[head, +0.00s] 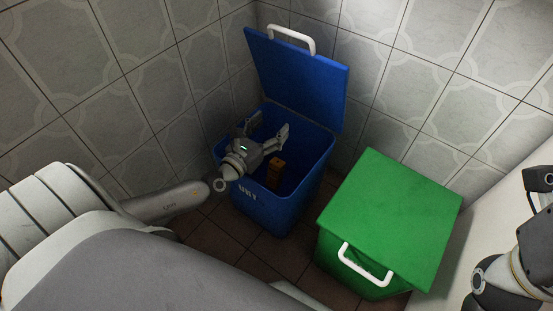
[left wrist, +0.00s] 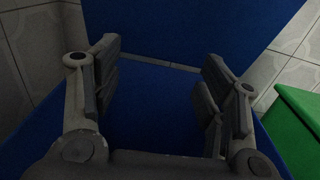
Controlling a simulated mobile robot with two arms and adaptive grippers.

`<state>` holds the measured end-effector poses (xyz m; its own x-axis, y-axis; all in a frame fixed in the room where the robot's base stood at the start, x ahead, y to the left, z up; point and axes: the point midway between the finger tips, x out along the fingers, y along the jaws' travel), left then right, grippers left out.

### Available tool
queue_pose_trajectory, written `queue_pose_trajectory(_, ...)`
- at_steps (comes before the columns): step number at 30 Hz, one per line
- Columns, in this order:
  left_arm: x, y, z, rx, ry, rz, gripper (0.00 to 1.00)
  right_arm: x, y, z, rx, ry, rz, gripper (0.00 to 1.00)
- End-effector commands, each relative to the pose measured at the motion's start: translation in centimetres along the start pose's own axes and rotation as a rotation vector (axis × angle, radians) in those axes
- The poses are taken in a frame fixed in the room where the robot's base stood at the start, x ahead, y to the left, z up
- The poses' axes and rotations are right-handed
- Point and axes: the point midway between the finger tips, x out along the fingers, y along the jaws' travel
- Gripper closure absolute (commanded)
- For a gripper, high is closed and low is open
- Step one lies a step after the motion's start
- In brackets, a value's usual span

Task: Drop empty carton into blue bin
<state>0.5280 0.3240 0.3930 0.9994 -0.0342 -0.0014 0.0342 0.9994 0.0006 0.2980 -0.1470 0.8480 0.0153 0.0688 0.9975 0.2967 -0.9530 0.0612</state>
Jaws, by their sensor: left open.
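The blue bin (head: 259,207) stands against the tiled wall with its lid (head: 300,75) raised. An orange-brown carton (head: 276,172) shows inside the bin, below my left gripper's right side, apart from the fingers as far as I can see. My left gripper (head: 268,128) is over the bin opening, its fingers spread and empty. The left wrist view shows the open fingers (left wrist: 160,85) with only blue bin surface between them; the carton does not show there. My right gripper (head: 538,205) is partly cut off at the right edge, and its jaws are unclear.
A green bin (head: 390,215) with its lid shut and a white handle stands right of the blue bin. Tiled walls (head: 150,90) are close behind and to the left. A little brown tiled floor (head: 215,240) shows in front of the blue bin.

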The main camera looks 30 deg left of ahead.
Motion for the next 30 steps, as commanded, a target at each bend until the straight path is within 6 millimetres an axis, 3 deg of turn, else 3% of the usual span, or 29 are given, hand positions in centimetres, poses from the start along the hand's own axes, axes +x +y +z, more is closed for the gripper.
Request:
queue_pose_trajectory(11,-1.1,0.0,-0.1,0.001,0.003,-0.001,0.33,0.0,0.0,0.0,-0.001,-0.001,0.001,1.00)
queue_pose_trajectory(30,-10.6,0.0,-0.1,0.001,0.004,0.000,0.33,0.0,0.0,0.0,0.000,-0.001,0.000,1.00)
